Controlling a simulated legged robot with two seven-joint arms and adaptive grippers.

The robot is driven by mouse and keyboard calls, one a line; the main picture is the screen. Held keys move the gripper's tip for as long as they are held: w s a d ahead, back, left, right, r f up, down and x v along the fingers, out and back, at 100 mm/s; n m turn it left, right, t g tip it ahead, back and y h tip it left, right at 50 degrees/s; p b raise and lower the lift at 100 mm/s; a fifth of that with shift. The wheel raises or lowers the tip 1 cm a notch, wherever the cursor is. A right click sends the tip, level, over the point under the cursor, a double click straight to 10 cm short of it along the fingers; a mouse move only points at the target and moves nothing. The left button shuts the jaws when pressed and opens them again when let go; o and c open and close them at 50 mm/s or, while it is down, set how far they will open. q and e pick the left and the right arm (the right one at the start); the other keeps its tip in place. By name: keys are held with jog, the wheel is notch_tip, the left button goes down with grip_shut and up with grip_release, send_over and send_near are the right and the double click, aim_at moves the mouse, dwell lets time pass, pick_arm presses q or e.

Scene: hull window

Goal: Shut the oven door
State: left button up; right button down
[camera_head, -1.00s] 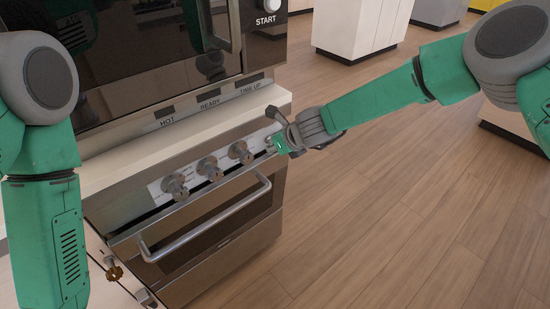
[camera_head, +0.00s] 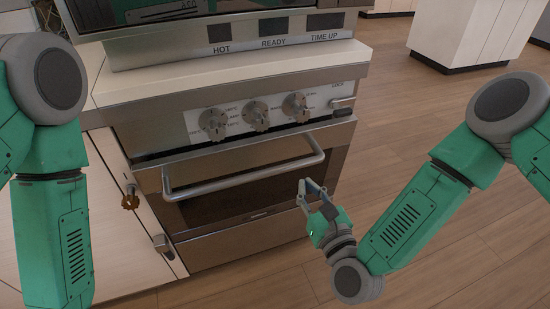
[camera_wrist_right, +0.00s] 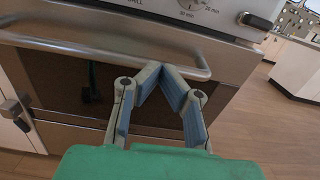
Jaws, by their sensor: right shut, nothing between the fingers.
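The oven door (camera_head: 226,203) has a dark window and a silver bar handle (camera_head: 245,175). It sits upright below the knob panel and looks shut or nearly so; a small gap at its top edge cannot be ruled out. My right gripper (camera_head: 313,188) is shut and empty, in front of the door's right part and just below the handle's right end. In the right wrist view, its fingertips (camera_wrist_right: 163,70) meet just under the handle (camera_wrist_right: 110,48); I cannot tell whether they touch anything. My left arm shows at the left edge, but its gripper is out of view.
The knob panel (camera_head: 255,115) with three knobs is above the door, with a small lever (camera_head: 342,104) at its right. A microwave-like unit (camera_head: 230,40) stands on the white counter above. Cabinet latches (camera_head: 162,243) are at the left. The wooden floor (camera_head: 410,100) at right is clear.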

aim_at(282, 139)
jog(key=b+x, duration=0.1)
jog(key=x, duration=0.3)
jog(key=b+x, duration=0.1)
jog(key=x, duration=0.3)
jog(key=b+x, duration=0.1)
jog(key=x, duration=0.4)
jog(key=shift+r, duration=0.3)
jog(key=shift+w+a+b, duration=0.25)
jog(key=shift+w+b, duration=0.05)
jog(key=shift+d+r, duration=0.1)
jog(key=shift+d, duration=0.05)
jog(key=shift+d, duration=0.1)
